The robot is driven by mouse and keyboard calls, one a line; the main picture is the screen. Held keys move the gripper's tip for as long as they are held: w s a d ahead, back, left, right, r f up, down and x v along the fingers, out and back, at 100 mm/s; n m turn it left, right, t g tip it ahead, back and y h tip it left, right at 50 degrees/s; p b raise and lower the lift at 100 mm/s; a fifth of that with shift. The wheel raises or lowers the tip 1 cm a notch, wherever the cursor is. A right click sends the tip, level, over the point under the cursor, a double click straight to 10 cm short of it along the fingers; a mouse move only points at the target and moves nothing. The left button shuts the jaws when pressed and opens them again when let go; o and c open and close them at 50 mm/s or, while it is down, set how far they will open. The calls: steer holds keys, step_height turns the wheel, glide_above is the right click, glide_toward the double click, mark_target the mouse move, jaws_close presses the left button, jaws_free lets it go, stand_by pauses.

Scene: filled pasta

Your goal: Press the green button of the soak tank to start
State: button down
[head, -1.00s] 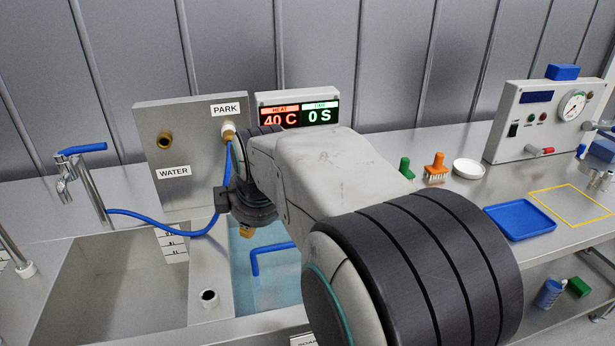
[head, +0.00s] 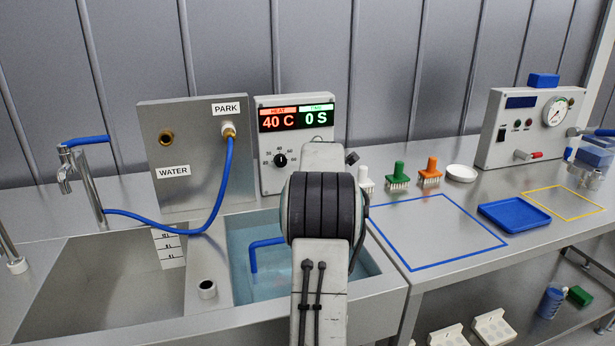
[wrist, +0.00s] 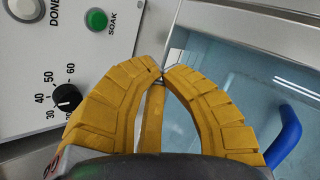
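The soak tank's control box (head: 262,150) stands behind the water-filled soak tank (head: 237,262). Its display (head: 296,119) reads 40 C and 0 S. The green button (wrist: 97,20), by the label SOAK, shows at the top left of the wrist view; in the head view my arm hides it. My gripper (wrist: 162,73) has yellow fingers whose tips come together, with nothing held between them. The tips are apart from the green button, to its lower right in the wrist view. The head view hides my gripper behind my arm.
A white button (wrist: 25,8) by DONE and a black dial (wrist: 67,97) share the panel. A blue hose (head: 229,180) runs from the tap to the PARK fitting. A blue pipe (wrist: 287,135) is in the tank. Brushes (head: 397,177) stand to the right.

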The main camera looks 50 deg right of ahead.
steer(key=shift+s+d+f+n+h, duration=0.15)
steer(key=shift+s+d+f+n, duration=0.15)
steer(key=shift+d, duration=0.3)
steer(key=shift+s+d+f+n+h, duration=0.2)
steer(key=shift+s+d+f, duration=0.15)
steer(key=shift+d, duration=0.25)
steer(key=shift+w+d, duration=0.1)
steer(key=shift+w, duration=0.05)
